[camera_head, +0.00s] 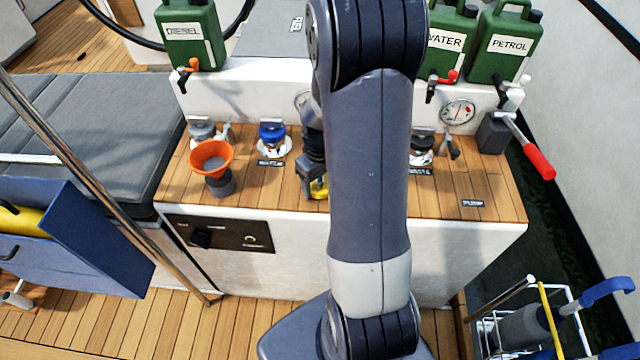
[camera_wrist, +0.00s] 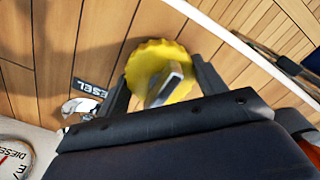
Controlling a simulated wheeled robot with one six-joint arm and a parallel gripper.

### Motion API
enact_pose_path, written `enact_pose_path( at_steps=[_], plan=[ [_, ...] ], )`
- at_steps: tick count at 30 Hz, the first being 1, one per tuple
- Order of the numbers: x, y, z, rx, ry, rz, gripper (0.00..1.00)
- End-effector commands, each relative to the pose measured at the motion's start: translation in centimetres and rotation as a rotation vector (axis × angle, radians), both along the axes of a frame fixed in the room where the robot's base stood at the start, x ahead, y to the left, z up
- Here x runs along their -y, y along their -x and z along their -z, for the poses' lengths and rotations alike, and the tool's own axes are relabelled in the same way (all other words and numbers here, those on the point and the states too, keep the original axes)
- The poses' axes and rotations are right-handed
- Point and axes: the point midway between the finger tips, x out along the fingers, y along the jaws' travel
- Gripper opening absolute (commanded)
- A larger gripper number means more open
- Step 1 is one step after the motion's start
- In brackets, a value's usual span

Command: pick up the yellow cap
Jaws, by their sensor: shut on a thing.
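The yellow cap (camera_wrist: 150,64) shows in the wrist view as a round, ridged disc with a grey metal tab on it. My gripper (camera_wrist: 160,82) is shut on the cap, with a dark finger on either side of it. In the head view only a small part of the yellow cap (camera_head: 319,188) shows beside my arm, over the wooden counter. My gripper (camera_head: 314,180) is mostly hidden there by my arm. I cannot tell whether the cap touches the wood below it.
The wooden counter (camera_head: 270,190) holds an orange funnel (camera_head: 211,156), a blue cap (camera_head: 272,134) and a dark cap (camera_head: 422,142). Green cans (camera_head: 190,38) stand on the ledge behind. A red-handled lever (camera_head: 538,161) sticks out at the right.

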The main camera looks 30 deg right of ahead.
Motion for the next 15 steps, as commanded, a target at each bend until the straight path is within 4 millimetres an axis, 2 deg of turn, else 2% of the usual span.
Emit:
enact_pose_path(
  at_steps=[4, 10, 15],
  plan=[
    [0.0, 0.0, 0.0, 0.001, 0.000, 0.000, 0.39],
    [0.0, 0.0, -0.1, 0.001, 0.001, 0.000, 0.39],
    [0.0, -0.1, -1.8, 0.004, 0.001, 0.000, 0.39]
  ],
)
